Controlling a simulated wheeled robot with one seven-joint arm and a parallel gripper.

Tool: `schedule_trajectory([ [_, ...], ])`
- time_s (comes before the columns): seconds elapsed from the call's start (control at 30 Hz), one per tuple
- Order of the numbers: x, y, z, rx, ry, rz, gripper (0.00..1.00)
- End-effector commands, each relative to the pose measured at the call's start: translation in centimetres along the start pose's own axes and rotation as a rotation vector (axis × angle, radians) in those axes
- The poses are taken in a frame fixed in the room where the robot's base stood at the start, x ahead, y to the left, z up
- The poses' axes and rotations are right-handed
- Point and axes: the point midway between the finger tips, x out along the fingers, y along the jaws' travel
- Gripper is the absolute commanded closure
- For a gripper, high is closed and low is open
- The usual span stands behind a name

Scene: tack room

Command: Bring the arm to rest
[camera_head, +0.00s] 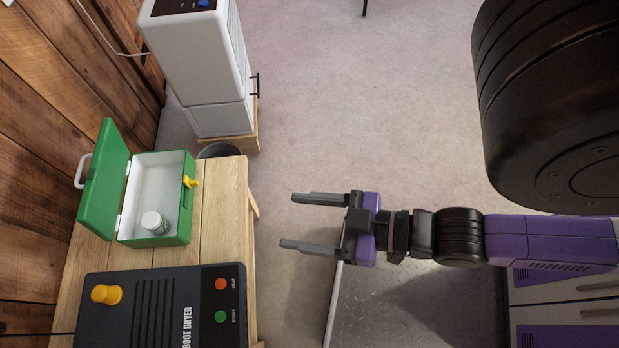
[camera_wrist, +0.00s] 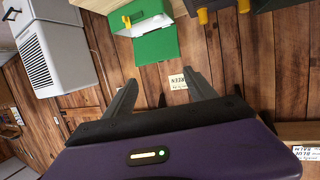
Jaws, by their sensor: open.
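My gripper (camera_head: 312,222) is open and empty in the head view. It is held over the floor, to the right of the wooden table (camera_head: 228,205) and apart from it. In the wrist view, the two fingers of my gripper (camera_wrist: 160,92) stand apart with nothing between them. My arm reaches in from the right in the head view.
A green box (camera_head: 182,222) stands open on the table, with a white-capped jar (camera_head: 154,222) inside. A black boot dryer (camera_head: 150,312) is in front of it. A white appliance (camera_head: 205,60) stands behind. The floor (camera_head: 370,110) beyond my gripper is clear.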

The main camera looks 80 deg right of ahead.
Motion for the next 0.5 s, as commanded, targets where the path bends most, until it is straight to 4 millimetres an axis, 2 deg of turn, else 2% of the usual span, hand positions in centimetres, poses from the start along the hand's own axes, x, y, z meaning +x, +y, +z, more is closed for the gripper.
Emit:
schedule_trajectory([
  [0.03, -0.9, -0.1, -0.6, 0.002, -0.001, 0.001, 0.35],
  [0.17, -1.9, -0.2, -1.6, 0.006, 0.007, 0.001, 0.35],
  [0.5, -2.0, -0.2, -1.9, 0.007, 0.009, 0.000, 0.35],
])
